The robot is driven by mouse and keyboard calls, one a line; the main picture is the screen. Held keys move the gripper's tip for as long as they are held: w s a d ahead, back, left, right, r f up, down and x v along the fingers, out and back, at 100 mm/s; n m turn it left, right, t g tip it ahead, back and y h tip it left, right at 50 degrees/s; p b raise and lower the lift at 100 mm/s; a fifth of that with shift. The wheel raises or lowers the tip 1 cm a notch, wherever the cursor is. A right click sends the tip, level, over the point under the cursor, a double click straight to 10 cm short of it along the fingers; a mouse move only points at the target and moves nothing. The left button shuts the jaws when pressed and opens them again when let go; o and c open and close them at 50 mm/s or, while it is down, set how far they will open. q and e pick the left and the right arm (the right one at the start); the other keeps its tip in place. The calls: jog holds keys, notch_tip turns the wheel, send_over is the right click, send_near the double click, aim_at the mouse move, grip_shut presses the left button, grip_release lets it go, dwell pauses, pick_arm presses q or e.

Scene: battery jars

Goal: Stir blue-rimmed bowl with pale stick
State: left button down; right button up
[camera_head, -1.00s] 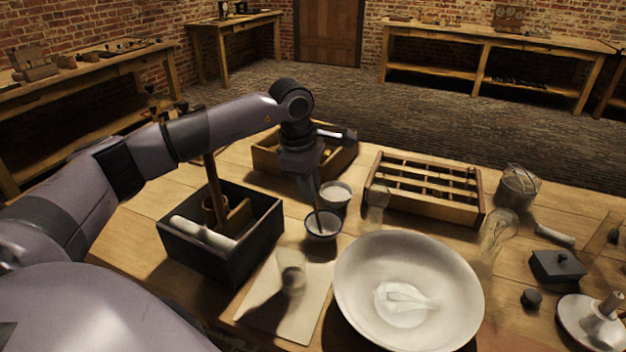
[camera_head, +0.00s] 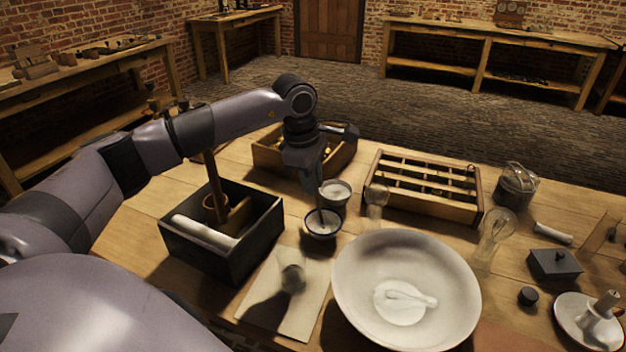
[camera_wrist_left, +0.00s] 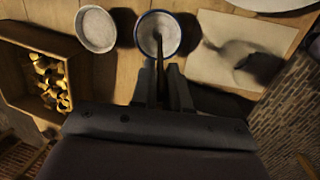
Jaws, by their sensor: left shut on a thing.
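The blue-rimmed bowl (camera_head: 323,232) stands on the table left of the large pale basin, with pale contents inside. It also shows at the top of the left wrist view (camera_wrist_left: 173,42). My left gripper (camera_head: 316,197) is just above the bowl, pointing down. It is shut on the thin stick (camera_wrist_left: 158,50), which looks dark in the wrist view and reaches down into the bowl. The stick's lower tip is hard to make out in the contents. My right gripper is not in view.
A plain pale bowl (camera_head: 335,202) stands close behind the blue-rimmed one. A dark box (camera_head: 250,255) is at left, a pale sheet (camera_head: 300,312) in front, and the large basin (camera_head: 455,285) at right. A glass (camera_head: 376,200) and a divided wooden rack (camera_head: 430,207) stand behind.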

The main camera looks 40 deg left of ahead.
pick_arm(q)
jog(key=shift+s+a+r+p, duration=0.1)
jog(key=shift+s+r+p, duration=0.1)
jog(key=shift+r+p, duration=0.7)
jog(key=shift+s+r+p, duration=0.2)
jog(key=shift+r+p, duration=0.2)
jog(key=shift+r, duration=0.85)
